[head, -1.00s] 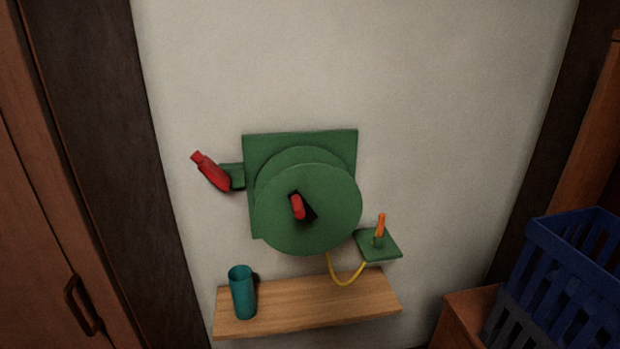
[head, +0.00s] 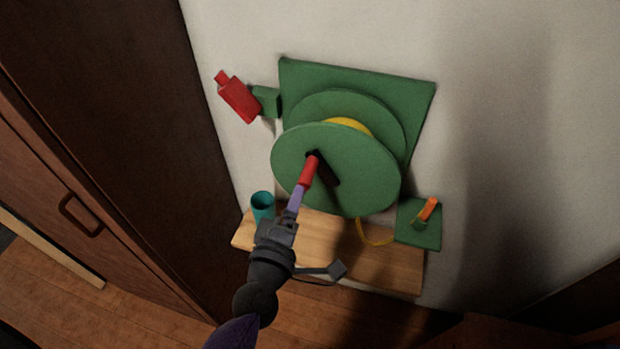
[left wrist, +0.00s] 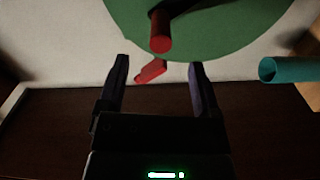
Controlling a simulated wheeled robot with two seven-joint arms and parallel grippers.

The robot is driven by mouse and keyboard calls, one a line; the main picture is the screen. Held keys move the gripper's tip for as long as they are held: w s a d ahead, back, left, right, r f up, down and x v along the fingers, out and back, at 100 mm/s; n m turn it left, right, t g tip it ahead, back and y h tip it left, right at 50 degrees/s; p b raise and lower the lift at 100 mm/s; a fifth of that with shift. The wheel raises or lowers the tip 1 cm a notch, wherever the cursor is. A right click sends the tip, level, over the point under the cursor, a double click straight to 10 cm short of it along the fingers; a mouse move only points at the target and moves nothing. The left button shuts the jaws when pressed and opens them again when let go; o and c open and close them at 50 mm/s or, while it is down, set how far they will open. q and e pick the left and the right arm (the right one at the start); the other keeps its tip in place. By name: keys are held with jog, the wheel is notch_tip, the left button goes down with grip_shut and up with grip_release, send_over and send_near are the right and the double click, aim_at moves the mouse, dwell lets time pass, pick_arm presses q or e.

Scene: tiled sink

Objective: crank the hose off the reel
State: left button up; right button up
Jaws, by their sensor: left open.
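The green hose reel (head: 340,185) is mounted on the wall. Yellow hose (head: 350,125) shows between its discs, and a loop hangs below toward an orange nozzle (head: 428,209) on a green bracket. The red crank handle (head: 308,172) sticks out from a dark crank arm on the front disc. My left gripper (head: 296,196) is at the handle's outer end. In the left wrist view the fingers are apart, and the handle (left wrist: 161,32) lies ahead between their lines; whether they touch it I cannot tell. My right gripper is out of view.
A red lever-like piece (head: 238,100) sits on a green bracket left of the reel. A teal cup (head: 262,206) stands on the wooden shelf (head: 385,265) below. A dark cabinet with a handle (head: 78,216) fills the left side. The wall right of the reel is clear.

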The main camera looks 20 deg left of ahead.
aim_at(307, 174)
pick_arm(q)
jog(key=w, duration=0.8)
jog(key=shift+d+f+b, duration=0.1)
jog(key=shift+d+b, duration=0.1)
jog(key=shift+b, duration=0.15)
jog(key=shift+r, duration=0.3)
jog(key=shift+w+r, duration=0.1)
jog(key=shift+r, duration=0.05)
grip_shut()
